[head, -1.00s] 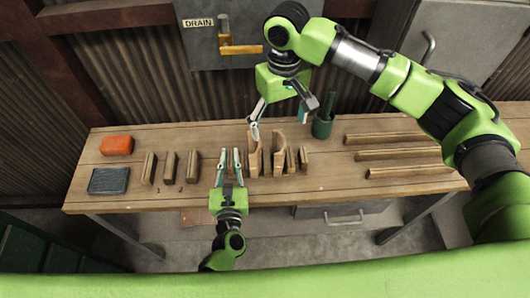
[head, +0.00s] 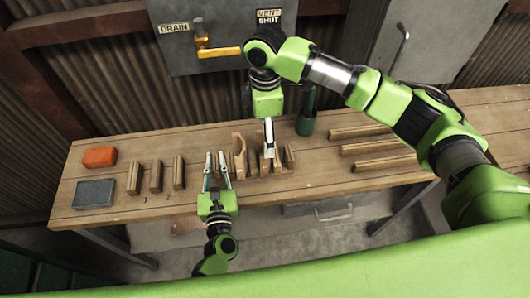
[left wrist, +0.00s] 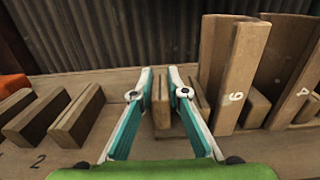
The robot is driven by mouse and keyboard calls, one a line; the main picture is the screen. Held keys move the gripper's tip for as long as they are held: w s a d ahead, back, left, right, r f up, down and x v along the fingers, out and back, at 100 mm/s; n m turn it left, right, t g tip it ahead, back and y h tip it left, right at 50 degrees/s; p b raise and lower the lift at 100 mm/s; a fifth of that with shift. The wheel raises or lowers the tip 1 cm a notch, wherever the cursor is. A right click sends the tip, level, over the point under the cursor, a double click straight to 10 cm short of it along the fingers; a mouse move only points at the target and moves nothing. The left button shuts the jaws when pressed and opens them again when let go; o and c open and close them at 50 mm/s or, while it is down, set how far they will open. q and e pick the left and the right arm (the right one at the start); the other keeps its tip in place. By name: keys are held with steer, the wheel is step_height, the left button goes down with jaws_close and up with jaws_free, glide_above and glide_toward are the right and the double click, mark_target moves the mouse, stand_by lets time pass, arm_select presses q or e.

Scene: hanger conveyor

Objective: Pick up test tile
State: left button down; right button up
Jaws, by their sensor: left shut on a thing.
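My left gripper (head: 217,168) reaches up from the bottom of the head view, over the front of the bench. Its two teal-and-white fingers are shut on a small upright wooden piece, taken to be the test tile; it shows between them in the left wrist view (left wrist: 161,108). The tile still stands low among the bench pieces, and I cannot tell whether it is clear of the bench. My right gripper (head: 269,138) hangs over the wooden pieces just to the right. It is seen edge-on, so its opening is hidden.
Several upright wooden blocks (head: 156,176) stand to the left, with an orange block (head: 100,156) and a grey block (head: 94,193) beyond.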

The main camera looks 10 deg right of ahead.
mark_target(264, 163)
steer(key=shift+s+a+f, duration=0.1)
steer(key=shift+f, duration=2.7)
steer(key=c, duration=1.4)
